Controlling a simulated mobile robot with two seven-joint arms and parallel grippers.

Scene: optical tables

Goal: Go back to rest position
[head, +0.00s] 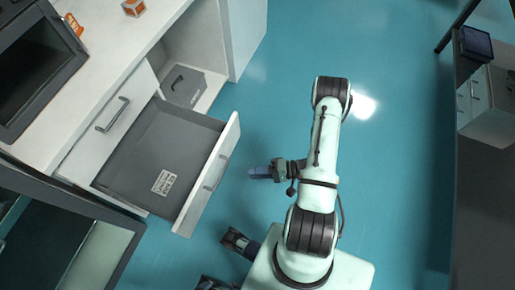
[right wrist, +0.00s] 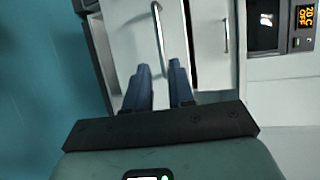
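My right gripper (head: 259,172) hangs over the floor in the head view, to the right of the open drawer's front and apart from it. In the right wrist view its two blue fingers (right wrist: 160,72) stand apart with nothing between them. A drawer front with a long handle (right wrist: 158,40) lies beyond the fingertips there. The grey drawer (head: 140,150) is pulled out, with a white printed label on its floor.
An open compartment holds a grey case (head: 185,86). A dark table (head: 480,150) stands at the right. Teal floor (head: 410,80) lies clear between.

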